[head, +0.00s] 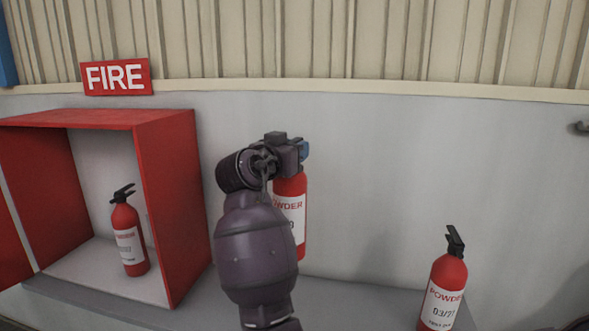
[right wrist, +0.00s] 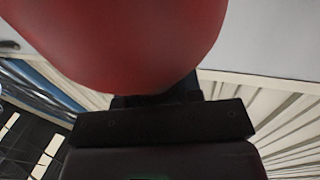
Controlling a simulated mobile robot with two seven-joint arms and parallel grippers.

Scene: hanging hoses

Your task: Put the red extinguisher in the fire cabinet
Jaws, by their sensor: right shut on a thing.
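My right gripper (head: 292,153) is shut on the top of a red extinguisher (head: 290,215) with a white POWDER label. It hangs upright to the right of the fire cabinet, apart from it, partly hidden behind my arm. In the right wrist view the red body (right wrist: 130,40) fills the upper part; the fingertips are hidden. The red fire cabinet (head: 165,190) stands open at the left. A red extinguisher (head: 129,240) with a black handle stands upright inside it. Another red extinguisher (head: 443,290) stands upright at the lower right. My left gripper is not in view.
A red FIRE sign (head: 116,77) is on the wall above the cabinet. A grey ledge (head: 345,300) runs below the cabinet and the held extinguisher. The cabinet's right side wall stands between its inside and the held extinguisher. The cabinet floor right of the inner extinguisher is clear.

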